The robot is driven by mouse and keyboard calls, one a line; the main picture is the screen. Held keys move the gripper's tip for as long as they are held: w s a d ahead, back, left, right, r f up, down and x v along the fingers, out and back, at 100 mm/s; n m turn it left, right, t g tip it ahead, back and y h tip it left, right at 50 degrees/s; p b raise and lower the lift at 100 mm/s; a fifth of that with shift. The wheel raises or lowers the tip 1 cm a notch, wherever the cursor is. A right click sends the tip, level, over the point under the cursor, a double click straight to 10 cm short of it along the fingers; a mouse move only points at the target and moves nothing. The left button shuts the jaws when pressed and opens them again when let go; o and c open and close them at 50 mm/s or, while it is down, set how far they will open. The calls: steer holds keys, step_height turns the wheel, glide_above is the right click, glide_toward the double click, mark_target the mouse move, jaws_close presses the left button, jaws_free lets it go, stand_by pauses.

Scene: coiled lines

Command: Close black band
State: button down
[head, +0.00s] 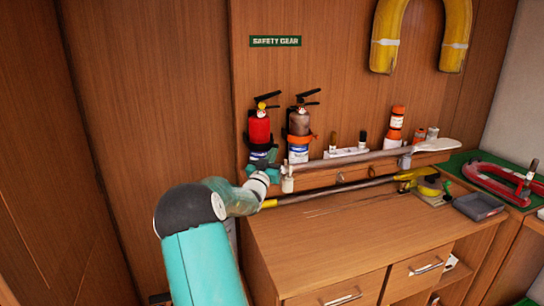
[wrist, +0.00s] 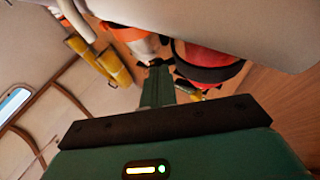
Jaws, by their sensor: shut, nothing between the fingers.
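A red fire extinguisher (head: 259,130) stands upright against the wooden back wall, with a dark band (head: 258,146) low around it, partly hidden by my arm. In the wrist view the black band (wrist: 210,72) runs across the red extinguisher (wrist: 205,52). Whether its ends are fastened cannot be seen. My gripper (head: 262,163) is in front of the extinguisher's lower part. In the wrist view my gripper (wrist: 157,78) points toward the extinguishers, shut and empty, close beside the black band. I cannot tell if it touches the band.
Long poles (head: 350,160) lie across the shelf front. A grey tray (head: 478,206) sits on the wooden counter (head: 340,245), whose middle is mostly clear.

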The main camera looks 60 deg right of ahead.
steer(key=shift+d, duration=0.15)
steer(key=shift+s+d+n+t+y, duration=0.2)
steer(key=shift+d+n+t, duration=0.4)
steer(key=shift+t, duration=0.55)
steer(key=shift+s+d+n+t+y, duration=0.1)
steer(key=shift+d+n+t+y, duration=0.1)
steer(key=shift+d+n+t, duration=0.7)
steer(key=shift+d+t+y, duration=0.3)
steer(key=shift+d+t, duration=0.15)
steer(key=shift+t, duration=0.5)
steer(key=shift+w+d, duration=0.15)
steer(key=shift+d, duration=0.2)
